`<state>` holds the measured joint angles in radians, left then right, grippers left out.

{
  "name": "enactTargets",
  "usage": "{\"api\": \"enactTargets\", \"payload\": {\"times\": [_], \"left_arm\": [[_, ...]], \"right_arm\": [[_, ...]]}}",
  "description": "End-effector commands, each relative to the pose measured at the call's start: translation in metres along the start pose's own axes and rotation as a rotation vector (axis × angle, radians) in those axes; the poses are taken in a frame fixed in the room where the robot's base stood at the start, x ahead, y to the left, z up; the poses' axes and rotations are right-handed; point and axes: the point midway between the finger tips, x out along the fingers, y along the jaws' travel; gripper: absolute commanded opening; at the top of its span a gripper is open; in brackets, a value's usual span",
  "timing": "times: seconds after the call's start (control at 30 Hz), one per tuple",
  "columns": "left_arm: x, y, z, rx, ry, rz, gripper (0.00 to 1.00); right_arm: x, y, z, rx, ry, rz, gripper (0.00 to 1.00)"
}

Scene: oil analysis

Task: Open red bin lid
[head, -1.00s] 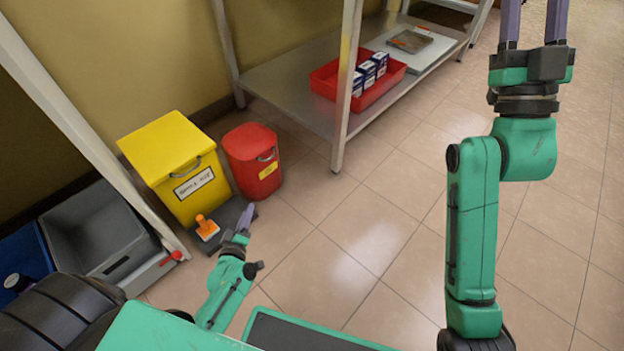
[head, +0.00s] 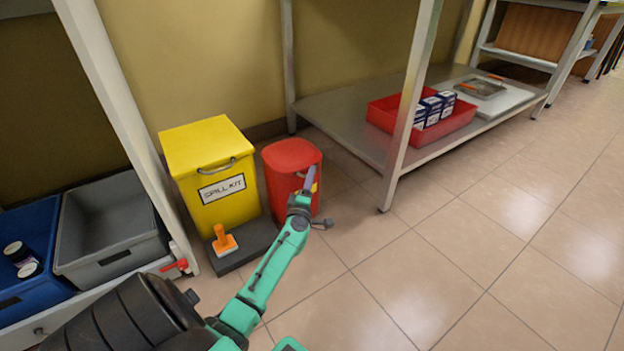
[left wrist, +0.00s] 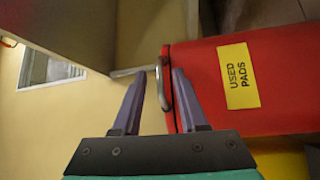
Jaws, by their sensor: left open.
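The red bin (head: 280,183) stands on the floor beside the yellow spill kit box, with its lid (head: 291,153) closed. In the left wrist view the bin (left wrist: 290,85) lies on its side in the picture, with a yellow "USED PADS" label (left wrist: 238,75). My left gripper (head: 311,176) is at the bin's front. In the left wrist view the gripper (left wrist: 157,76) is open, and the lid's metal handle (left wrist: 161,88) shows between its two fingers. I cannot tell whether either finger touches it. My right gripper is out of view.
The yellow spill kit box (head: 212,175) stands left of the bin, with an orange-handled item (head: 224,241) on a dark base before it. A steel shelf (head: 345,118) holds a red tray (head: 384,116) to the right. The floor (head: 430,250) at right is clear.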

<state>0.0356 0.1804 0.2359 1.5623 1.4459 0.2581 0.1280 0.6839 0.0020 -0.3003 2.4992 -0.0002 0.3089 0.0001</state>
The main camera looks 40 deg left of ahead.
Motion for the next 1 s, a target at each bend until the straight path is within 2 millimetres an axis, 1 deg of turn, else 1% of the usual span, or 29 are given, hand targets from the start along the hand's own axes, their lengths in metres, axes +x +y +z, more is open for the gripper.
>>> {"api": "enactTargets", "payload": {"times": [0.03,0.13,0.37,0.4,0.5,1.0], "left_arm": [[0.008,-0.002,0.000,0.002,0.000,0.001,0.42],[0.016,-0.001,-0.001,0.002,0.001,0.000,0.42],[0.018,0.000,0.000,0.002,0.000,-0.001,0.42],[0.018,0.000,0.000,0.002,0.000,-0.001,0.35],[0.018,0.000,0.000,0.002,0.000,-0.001,0.00],[0.017,0.000,0.000,0.001,-0.001,0.000,0.00]], "right_arm": [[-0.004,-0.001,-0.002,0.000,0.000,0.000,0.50],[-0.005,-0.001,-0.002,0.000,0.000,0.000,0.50],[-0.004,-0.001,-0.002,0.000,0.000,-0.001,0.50],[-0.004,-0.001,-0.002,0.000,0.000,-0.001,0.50],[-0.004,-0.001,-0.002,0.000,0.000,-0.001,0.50],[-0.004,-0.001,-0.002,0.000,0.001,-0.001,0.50]]}}
